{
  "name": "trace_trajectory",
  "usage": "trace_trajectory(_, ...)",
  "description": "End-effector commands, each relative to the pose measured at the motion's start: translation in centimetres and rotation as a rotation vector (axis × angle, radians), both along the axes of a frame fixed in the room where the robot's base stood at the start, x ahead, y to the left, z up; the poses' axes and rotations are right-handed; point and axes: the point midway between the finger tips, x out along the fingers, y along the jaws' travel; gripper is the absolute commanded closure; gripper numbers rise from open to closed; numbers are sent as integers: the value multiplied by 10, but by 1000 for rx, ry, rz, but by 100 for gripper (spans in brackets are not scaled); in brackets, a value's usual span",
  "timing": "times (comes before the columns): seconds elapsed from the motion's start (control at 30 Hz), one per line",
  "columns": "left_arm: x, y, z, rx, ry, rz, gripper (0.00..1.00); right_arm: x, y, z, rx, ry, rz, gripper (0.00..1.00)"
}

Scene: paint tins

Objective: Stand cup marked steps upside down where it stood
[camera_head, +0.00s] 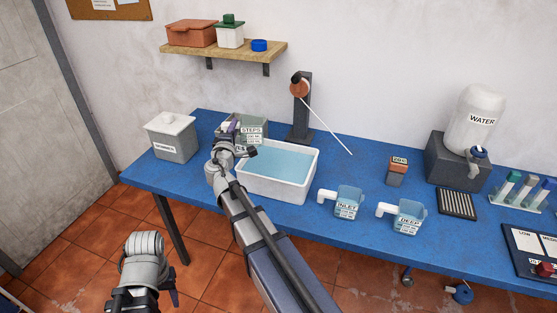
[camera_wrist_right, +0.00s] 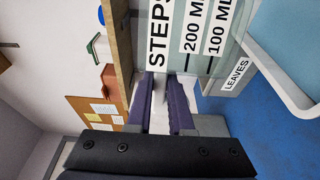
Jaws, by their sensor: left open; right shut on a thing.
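The clear cup marked STEPS (camera_head: 253,131) is upright, its label reading the right way up in the head view. It is in front of or over a grey-green box labelled LEAVES (camera_wrist_right: 235,75); I cannot tell whether it touches the box. My right gripper (camera_head: 230,128) is shut on the cup's white handle, seen between the purple fingers in the right wrist view (camera_wrist_right: 160,85). The cup's labels STEPS, 200 ML and 100 ML (camera_wrist_right: 195,25) show beyond the fingertips. My left gripper (camera_head: 160,280) is open and empty, low in front of the table.
A white basin of water (camera_head: 250,188) stands right beside the box. A grey lidded canister (camera_head: 172,142) is to the left. Cups marked INLET (camera_head: 347,203) and DEEP (camera_head: 408,217) stand to the right. A dark stand (camera_head: 304,110) with a thin rod rises behind the basin.

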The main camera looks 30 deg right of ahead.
Motion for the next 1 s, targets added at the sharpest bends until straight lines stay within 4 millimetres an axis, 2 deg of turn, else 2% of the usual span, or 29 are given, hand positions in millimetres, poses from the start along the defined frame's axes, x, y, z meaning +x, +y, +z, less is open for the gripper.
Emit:
trace_trajectory(0.4,0,0,1,0,0,0,50,0,0,1,-1,1,0,100)
trace_trajectory(0.73,0,0,35,0,0,0,50,0,0,35,-1,1,0,100)
trace_trajectory(1.0,0,0,33,0,0,0,50,0,0,33,-1,1,0,100)
